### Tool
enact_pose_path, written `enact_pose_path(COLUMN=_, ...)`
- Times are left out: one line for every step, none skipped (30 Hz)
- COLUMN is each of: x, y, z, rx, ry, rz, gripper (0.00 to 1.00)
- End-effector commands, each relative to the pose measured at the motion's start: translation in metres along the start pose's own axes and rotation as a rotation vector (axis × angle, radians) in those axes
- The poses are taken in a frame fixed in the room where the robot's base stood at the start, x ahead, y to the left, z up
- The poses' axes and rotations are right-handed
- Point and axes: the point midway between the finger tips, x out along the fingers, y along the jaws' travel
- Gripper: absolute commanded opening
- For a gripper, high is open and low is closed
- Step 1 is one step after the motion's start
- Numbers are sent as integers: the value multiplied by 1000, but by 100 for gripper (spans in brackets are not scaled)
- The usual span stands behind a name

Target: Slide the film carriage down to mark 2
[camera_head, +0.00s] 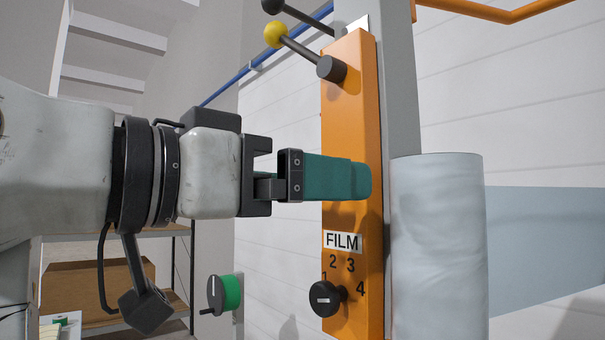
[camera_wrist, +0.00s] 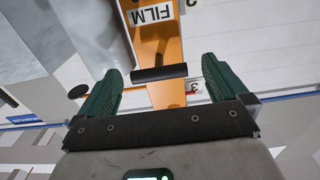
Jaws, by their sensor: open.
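My gripper (camera_head: 345,180) is in front of the orange column (camera_head: 353,100) in the head view, its green fingers hiding part of it. In the wrist view my gripper (camera_wrist: 160,68) is open. A black bar handle (camera_wrist: 160,73), apparently that of the film carriage, lies across the orange strip between the two fingertips. I see no finger touching it; how deep it sits between them I cannot tell. A white tag reading 3 (camera_wrist: 192,86) is just beside the handle. Another tag (camera_wrist: 191,3) is cut off at the top edge, its number unclear.
A FILM label (camera_head: 342,241) sits above a black dial (camera_head: 326,298) numbered 1 to 4. A yellow-ball lever (camera_head: 276,34) and a black-ball lever (camera_head: 273,6) stick out higher up. A green-and-black rotary switch (camera_head: 226,293) is lower left. A film roll (camera_head: 437,250) stands close right.

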Motion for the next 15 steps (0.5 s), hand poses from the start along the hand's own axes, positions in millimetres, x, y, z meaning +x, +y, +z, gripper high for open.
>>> enact_pose_path(x=5, y=0, z=0, rx=-1, ry=-1, rz=1, gripper=100)
enact_pose_path(x=8, y=0, z=0, rx=-1, ry=-1, rz=1, gripper=100)
enact_pose_path(x=11, y=0, z=0, rx=-1, ry=0, rz=0, gripper=100)
enact_pose_path(x=12, y=0, z=0, rx=-1, ry=0, rz=0, gripper=100)
enact_pose_path(x=14, y=0, z=0, rx=0, ry=0, rz=0, gripper=100)
enact_pose_path(x=15, y=0, z=0, rx=0, ry=0, rz=0, gripper=100)
enact_pose_path(x=16, y=0, z=0, rx=0, ry=0, rz=0, gripper=100)
enact_pose_path(x=16, y=0, z=0, rx=0, ry=0, rz=0, gripper=100)
enact_pose_path(x=16, y=0, z=1, rx=0, ry=0, rz=0, gripper=100)
enact_pose_path(x=16, y=0, z=1, rx=0, ry=0, rz=0, gripper=100)
enact_pose_path(x=16, y=0, z=1, rx=0, ry=0, rz=0, gripper=100)
enact_pose_path(x=16, y=0, z=1, rx=0, ry=0, rz=0, gripper=100)
enact_pose_path(x=16, y=0, z=1, rx=0, ry=0, rz=0, gripper=100)
enact_pose_path(x=16, y=0, z=1, rx=0, ry=0, rz=0, gripper=100)
enact_pose_path(x=16, y=0, z=1, rx=0, ry=0, rz=0, gripper=98)
